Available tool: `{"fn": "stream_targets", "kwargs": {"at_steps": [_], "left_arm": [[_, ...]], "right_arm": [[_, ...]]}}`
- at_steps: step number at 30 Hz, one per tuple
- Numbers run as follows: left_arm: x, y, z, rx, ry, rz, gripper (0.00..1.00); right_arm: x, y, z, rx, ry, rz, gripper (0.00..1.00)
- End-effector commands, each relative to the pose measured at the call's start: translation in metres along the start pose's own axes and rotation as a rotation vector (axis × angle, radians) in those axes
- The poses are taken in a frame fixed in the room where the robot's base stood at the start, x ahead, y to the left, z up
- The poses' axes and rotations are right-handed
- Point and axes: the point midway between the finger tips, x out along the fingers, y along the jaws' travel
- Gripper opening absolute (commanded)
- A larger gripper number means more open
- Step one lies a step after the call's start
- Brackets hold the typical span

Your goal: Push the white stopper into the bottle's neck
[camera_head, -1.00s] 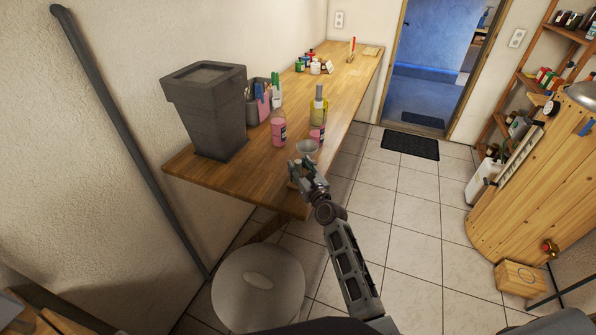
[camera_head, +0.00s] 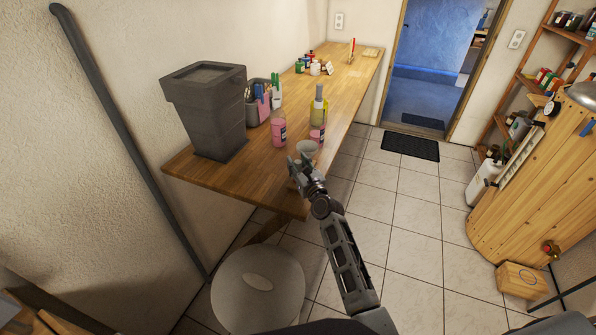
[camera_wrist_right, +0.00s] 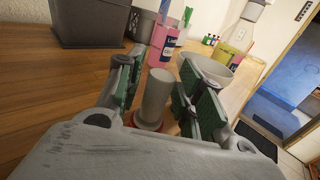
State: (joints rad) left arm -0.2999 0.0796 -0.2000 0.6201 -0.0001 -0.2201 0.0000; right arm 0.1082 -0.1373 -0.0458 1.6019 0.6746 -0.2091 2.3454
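My right gripper (camera_head: 297,164) is over the near end of the wooden table. In the right wrist view its green-padded fingers (camera_wrist_right: 158,98) are open, one on each side of a whitish upright cylinder (camera_wrist_right: 156,98), which looks like the stopper. Gaps show between it and both pads. It has a wider base with a reddish edge; the gripper hides it in the head view. A bottle of pink liquid (camera_head: 278,131) stands just beyond the gripper; it also shows in the wrist view (camera_wrist_right: 163,45). My left gripper is out of view.
A pale bowl (camera_head: 307,148) sits just beyond the gripper. A yellow bottle (camera_head: 319,112) with a grey top stands behind. A dark grey bin (camera_head: 212,115) and a pen holder (camera_head: 256,108) stand to the left. The table's right edge is close; a round stool (camera_head: 257,300) is below.

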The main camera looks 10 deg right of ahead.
Motion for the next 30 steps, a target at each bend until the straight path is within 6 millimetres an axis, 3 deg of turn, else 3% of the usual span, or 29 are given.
{"fn": "stream_targets", "kwargs": {"at_steps": [1,7,20,30], "left_arm": [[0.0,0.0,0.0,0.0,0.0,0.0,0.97],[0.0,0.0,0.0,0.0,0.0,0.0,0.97],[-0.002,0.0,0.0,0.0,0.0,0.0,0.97],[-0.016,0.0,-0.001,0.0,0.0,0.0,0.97]], "right_arm": [[0.0,0.0,0.0,0.0,0.0,0.0,0.26],[0.0,0.0,0.0,0.0,0.0,0.0,0.03],[0.0,0.0,0.002,0.0,0.0,0.0,0.03],[0.0,0.0,0.016,0.0,0.0,0.0,0.03]]}}
